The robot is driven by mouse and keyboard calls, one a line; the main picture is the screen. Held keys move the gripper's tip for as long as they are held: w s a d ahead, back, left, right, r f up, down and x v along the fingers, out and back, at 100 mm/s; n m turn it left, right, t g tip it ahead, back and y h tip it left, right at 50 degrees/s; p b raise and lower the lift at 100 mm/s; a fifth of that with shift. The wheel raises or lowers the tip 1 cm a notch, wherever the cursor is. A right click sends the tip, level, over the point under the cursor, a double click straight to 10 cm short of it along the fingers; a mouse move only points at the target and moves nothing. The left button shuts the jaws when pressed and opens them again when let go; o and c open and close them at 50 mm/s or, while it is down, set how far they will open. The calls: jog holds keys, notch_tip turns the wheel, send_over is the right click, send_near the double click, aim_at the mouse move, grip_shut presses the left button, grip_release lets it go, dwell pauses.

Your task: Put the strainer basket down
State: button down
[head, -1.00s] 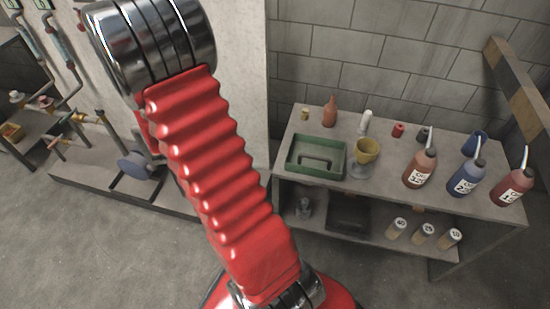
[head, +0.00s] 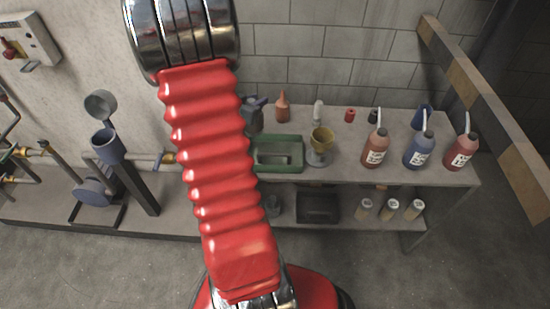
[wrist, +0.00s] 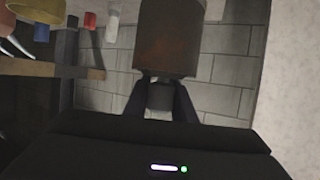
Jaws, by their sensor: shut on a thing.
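In the wrist view my gripper (wrist: 167,92) is shut on a dark grey knob. A rusty brown cylinder, the strainer basket (wrist: 168,40), extends beyond the fingers from that knob. Its far end is cut off by the top edge. In the head view my red arm hides the basket. A dark part, which seems to be my gripper (head: 252,114), shows beside the arm above the back left of the workbench (head: 345,170). The green tray (head: 278,167) lies on the bench, partly hidden by my arm.
Three spouted bottles, brown-red (head: 375,148), blue (head: 419,150) and red (head: 461,150), stand further right. An open blue-grey pipe housing (head: 108,146) is at the left. A striped beam (head: 490,110) crosses the right side.

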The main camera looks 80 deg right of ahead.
jog(key=s+m+g, duration=0.2)
jog(key=s, duration=0.6)
jog(key=shift+s+d+g+y, duration=0.25)
jog(key=shift+d+g+y, duration=0.05)
jog(key=shift+d+g, duration=0.1)
jog(key=shift+f, duration=2.9)
jog(key=shift+f, duration=2.1)
jog(key=shift+f, duration=0.15)
jog(key=c, duration=1.5)
grip_release()
